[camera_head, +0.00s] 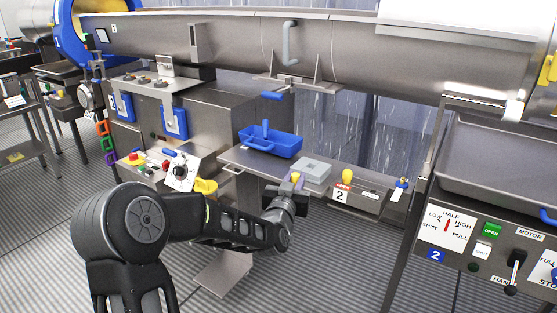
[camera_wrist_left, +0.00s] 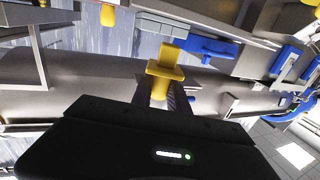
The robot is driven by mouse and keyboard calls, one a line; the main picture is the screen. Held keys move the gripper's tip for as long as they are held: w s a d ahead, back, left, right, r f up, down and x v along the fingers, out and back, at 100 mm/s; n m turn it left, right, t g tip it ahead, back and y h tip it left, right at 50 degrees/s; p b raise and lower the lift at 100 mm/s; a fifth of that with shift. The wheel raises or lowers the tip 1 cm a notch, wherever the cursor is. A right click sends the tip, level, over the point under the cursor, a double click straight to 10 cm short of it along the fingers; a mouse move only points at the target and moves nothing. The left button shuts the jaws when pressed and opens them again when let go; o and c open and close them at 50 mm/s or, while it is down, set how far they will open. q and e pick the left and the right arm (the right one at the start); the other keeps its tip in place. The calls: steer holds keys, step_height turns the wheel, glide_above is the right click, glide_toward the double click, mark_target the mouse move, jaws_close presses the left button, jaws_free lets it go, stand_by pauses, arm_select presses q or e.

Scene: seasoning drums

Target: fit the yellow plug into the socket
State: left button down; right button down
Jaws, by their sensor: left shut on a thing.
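A yellow plug (camera_wrist_left: 163,73) stands out between the fingers of my left gripper (camera_wrist_left: 163,97) in the left wrist view, with its body upright in the picture. In the head view my left gripper (camera_head: 292,190) is at the front edge of the steel shelf, and only a small bit of the yellow plug (camera_head: 296,177) shows above it. A light grey square block (camera_head: 312,168) with a raised middle sits on the shelf just behind and right of the gripper. It may be the socket; no opening can be made out. My right gripper is out of view.
A blue tray (camera_head: 262,144) with an upright handle stands on the shelf (camera_head: 238,157) behind and left. A yellow knob (camera_head: 347,176) sits above the "2" label at right. A yellow container (camera_head: 205,187) and red control buttons (camera_head: 137,157) are at left.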

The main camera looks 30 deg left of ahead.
arm_select(q)
steer(key=s+d+f+m+h, duration=0.1)
steer(key=s+d+f+h, duration=0.1)
steer(key=d+f, duration=0.4)
steer(key=s+d+f+m+t+h, duration=0.1)
steer(key=d+f, duration=0.5)
steer(key=d, duration=0.9)
steer(key=s+m+h, duration=0.1)
steer(key=h, duration=0.1)
steer(key=shift+s+f+m+h, duration=0.2)
steer(key=shift+f+m+h, duration=0.1)
steer(key=shift+h, duration=0.1)
